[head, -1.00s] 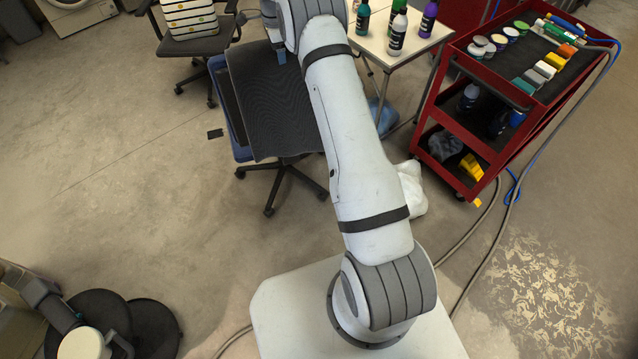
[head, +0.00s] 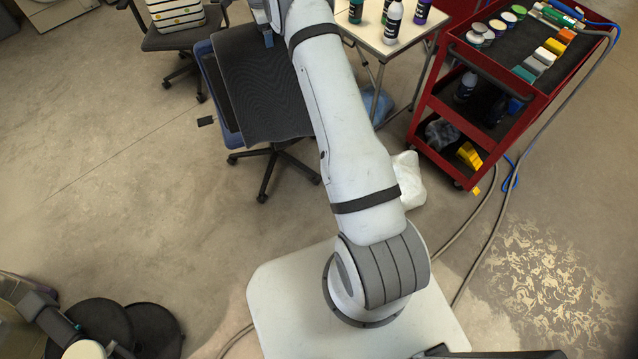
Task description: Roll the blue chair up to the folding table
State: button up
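A swivel chair (head: 262,85) stands left of my arm in the head view. A dark ribbed panel of it faces up, with blue parts (head: 212,85) along its left side and a black star base below. The folding table (head: 396,54) has a light top and thin legs. It is to the right of the chair at the top, across my arm, and bottles stand on it. My arm reaches up between them and covers the chair's right edge.
A red cart (head: 470,125) with jars and blocks stands right of the table, with hoses on the floor. Another dark chair (head: 188,38) holds a striped cushion at the upper left. A white bag (head: 408,180) lies by my arm. Left floor is mostly clear.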

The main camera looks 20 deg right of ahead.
jog(key=o, duration=0.4)
jog(key=shift+f, duration=0.2)
jog(key=shift+c, duration=0.2)
jog(key=shift+s, duration=0.1)
jog(key=shift+r+p, duration=1.6)
jog(key=shift+r, duration=3.35)
